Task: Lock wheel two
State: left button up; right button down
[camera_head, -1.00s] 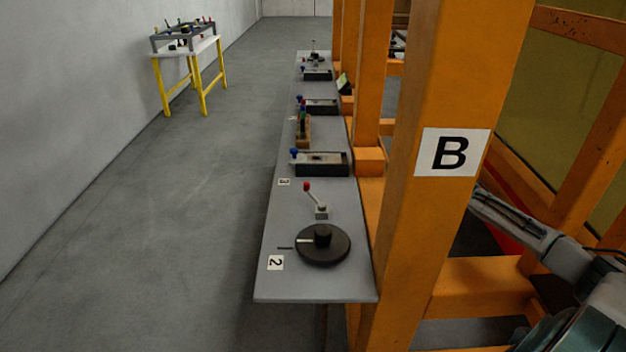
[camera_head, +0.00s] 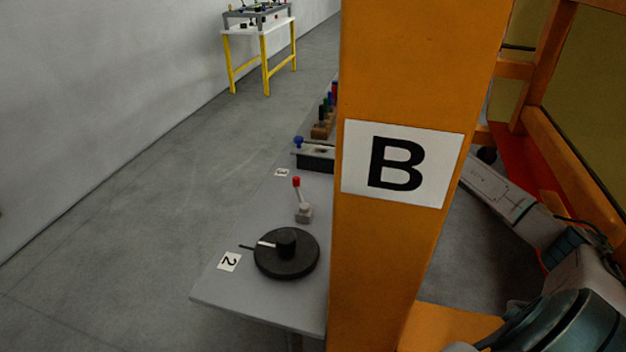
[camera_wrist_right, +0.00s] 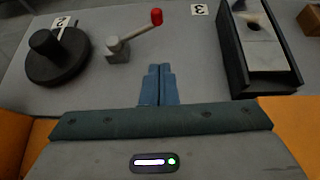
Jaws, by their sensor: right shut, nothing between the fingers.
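Wheel two is a black disc with a raised hub (camera_head: 286,255) on the grey bench, beside the label 2 (camera_head: 229,261). A white mark on the wheel points toward a short black line on the bench. The wheel also shows at the left of the right wrist view (camera_wrist_right: 58,58). A lever with a red knob (camera_head: 297,182) on a small grey block stands beside the wheel; it shows too in the wrist view (camera_wrist_right: 133,38). My right gripper (camera_wrist_right: 158,70) is shut and empty, just short of the lever block in that view. In the head view the orange post hides it.
The orange post with the sign B (camera_head: 402,165) stands between my right arm and the wheel. A dark slotted box (camera_wrist_right: 262,45) by label 3 lies right of the lever in the wrist view. A yellow-legged table (camera_head: 260,45) stands far back. Floor left of the bench (camera_head: 215,288) is clear.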

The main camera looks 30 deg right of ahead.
aim_at(300, 194)
jog(key=p+x, duration=0.2)
jog(key=x, duration=0.2)
jog(key=p+x, duration=0.2)
jog(key=x, duration=0.3)
jog(key=shift+w+a+r, duration=0.1)
jog(key=shift+w+a, duration=0.1)
jog(key=shift+a, duration=0.1)
jog(key=shift+w+a+p, duration=1.1)
jog(key=shift+w+a, duration=0.05)
jog(key=shift+w, duration=0.05)
jog(key=shift+w+a+f, duration=0.3)
jog(key=shift+w+a, duration=0.05)
jog(key=shift+w, duration=0.05)
